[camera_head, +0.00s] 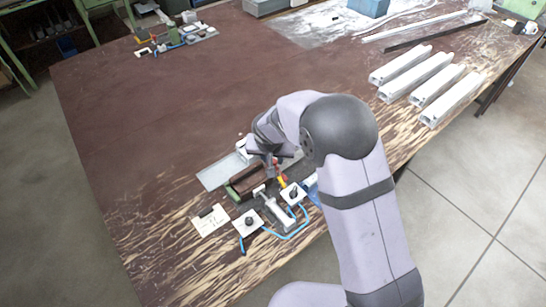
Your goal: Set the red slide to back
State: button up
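The clamp fixture stands near the front of the brown bench, with a grey plate (213,173), a dark brown block (248,180) and a grey cylinder (280,213). A small red part (277,169), which looks like the red slide, shows just above a small yellow part (283,183) on the right of the block. My gripper (270,163) points down over the fixture, at or very close to the red part. Its fingers are small and partly hidden by my arm, so I cannot tell whether they touch the red part, nor how the slide is set.
Two white plates with black knobs (248,222) (293,194) and blue tubing (287,237) lie in front. White profiles (415,77) lie at the right; another fixture (175,40) stands at the back. The bench's middle left is clear.

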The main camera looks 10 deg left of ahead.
jog(key=shift+x, duration=1)
jog(key=shift+r, duration=0.1)
grip_shut()
jog(key=w+d+p, duration=0.1)
jog(key=w+d, duration=0.7)
jog(key=shift+w+d+p, duration=0.25)
jog(key=shift+w+p, duration=0.05)
jog(key=shift+p, duration=0.1)
grip_release()
jog(key=shift+w+d, duration=0.1)
jog(key=shift+r, duration=0.15)
